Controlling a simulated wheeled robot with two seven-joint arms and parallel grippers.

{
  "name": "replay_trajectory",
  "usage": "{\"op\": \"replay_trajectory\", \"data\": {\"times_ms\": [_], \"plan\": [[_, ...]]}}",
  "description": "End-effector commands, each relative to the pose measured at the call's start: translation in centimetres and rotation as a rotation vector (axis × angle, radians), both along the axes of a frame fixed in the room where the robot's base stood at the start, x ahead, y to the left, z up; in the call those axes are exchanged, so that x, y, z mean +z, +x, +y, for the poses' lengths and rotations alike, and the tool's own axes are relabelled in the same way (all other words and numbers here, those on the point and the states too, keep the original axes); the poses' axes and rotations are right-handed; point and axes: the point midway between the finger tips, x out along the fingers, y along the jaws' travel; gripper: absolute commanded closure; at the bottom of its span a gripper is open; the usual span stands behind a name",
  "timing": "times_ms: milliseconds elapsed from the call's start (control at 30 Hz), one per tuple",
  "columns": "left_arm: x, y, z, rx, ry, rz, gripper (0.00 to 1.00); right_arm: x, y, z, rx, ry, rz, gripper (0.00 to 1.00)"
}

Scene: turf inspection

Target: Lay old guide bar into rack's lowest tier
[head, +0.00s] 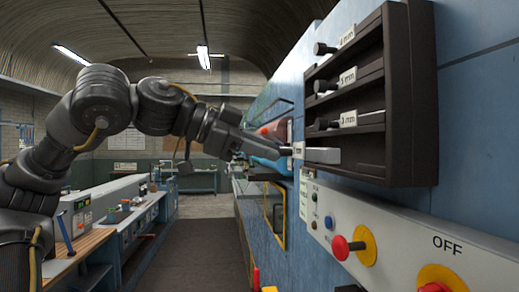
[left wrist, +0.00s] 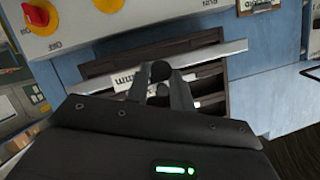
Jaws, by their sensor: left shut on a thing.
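The rack (head: 398,95) is a dark brown box on the blue wall at the right of the head view, with stacked tiers. In the left wrist view the bar (left wrist: 210,54) runs slantwise across the rack front, with the knob between the fingertips (left wrist: 166,85). I cannot tell whether the bar rests on the tier. My right gripper is not in view.
Labelled bars with dark knobs (head: 325,85) fill tiers above. Below the rack, a grey panel (head: 420,240) carries red and yellow switches. A workbench (head: 110,225) stands at the left, with a clear aisle (head: 200,240) between.

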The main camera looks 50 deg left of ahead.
Motion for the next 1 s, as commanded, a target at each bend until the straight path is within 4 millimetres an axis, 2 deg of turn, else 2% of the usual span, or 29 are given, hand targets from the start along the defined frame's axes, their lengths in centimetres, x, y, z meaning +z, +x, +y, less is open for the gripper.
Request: {"op": "replay_trajectory", "data": {"times_ms": [500, 1000], "plan": [[0.1, 3.3, -2.3, 0.0, 0.0, -0.002, 1.0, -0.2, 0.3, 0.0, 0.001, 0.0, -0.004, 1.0], [0.1, 3.7, -2.5, 0.001, -0.001, -0.003, 1.0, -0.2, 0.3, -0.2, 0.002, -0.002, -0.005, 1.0]]}}
